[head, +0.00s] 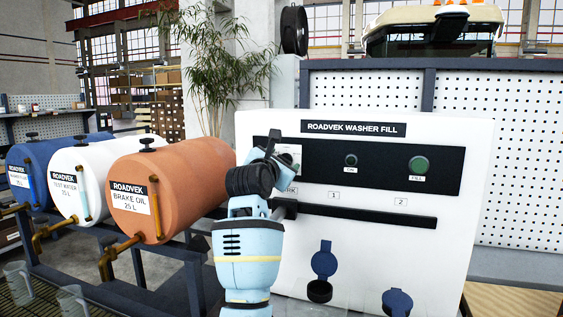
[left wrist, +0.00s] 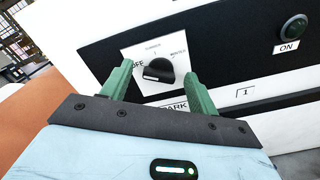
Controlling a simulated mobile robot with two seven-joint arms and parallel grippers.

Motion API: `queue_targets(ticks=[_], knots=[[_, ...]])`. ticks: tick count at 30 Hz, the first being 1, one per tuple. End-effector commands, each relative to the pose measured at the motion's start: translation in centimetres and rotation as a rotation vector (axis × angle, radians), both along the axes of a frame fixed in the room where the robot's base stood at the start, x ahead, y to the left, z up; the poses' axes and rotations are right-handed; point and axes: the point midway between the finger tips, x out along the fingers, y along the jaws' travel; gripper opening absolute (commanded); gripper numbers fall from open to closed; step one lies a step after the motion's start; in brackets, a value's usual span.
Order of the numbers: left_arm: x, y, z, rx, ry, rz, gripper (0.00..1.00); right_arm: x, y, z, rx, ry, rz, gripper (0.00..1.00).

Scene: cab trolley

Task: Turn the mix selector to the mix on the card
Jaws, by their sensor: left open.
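The mix selector is a black knob (left wrist: 160,68) on a white plate (left wrist: 138,50) in the left wrist view. The plate reads OFF at the left, with smaller words above and at the upper right. I cannot tell surely which label the knob points at. My left gripper (left wrist: 158,80) is open, its green fingers on either side of the knob in the picture; contact cannot be told. In the head view the left gripper (head: 275,150) is in front of the panel's left end and covers most of the plate. No mix card is readable. My right gripper is not in view.
The white ROADVEK WASHER FILL panel (head: 455,130) has a green ON button (head: 351,160), a green FILL button (head: 419,165), a black rail (head: 370,215) and two blue caps (head: 324,262) below. An orange brake oil drum (head: 190,180) stands close at the left.

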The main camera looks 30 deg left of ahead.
Motion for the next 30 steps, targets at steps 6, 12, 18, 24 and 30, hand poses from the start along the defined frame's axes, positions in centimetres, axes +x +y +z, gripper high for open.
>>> queue_targets(ticks=[6,12,18,24,30], knots=[[0.16,0.05,-0.04,0.0,0.001,0.001,0.6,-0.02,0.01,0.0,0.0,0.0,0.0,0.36],[0.14,0.05,-0.05,0.0,0.001,0.001,0.46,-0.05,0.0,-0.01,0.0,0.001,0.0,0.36],[0.13,0.05,-0.06,0.0,0.001,0.001,0.19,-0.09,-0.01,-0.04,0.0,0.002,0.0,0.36],[0.14,0.03,-0.07,0.006,0.003,0.0,0.15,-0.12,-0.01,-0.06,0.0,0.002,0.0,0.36],[0.16,-0.04,-0.1,0.06,0.016,-0.001,0.15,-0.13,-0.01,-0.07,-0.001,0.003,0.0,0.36]])
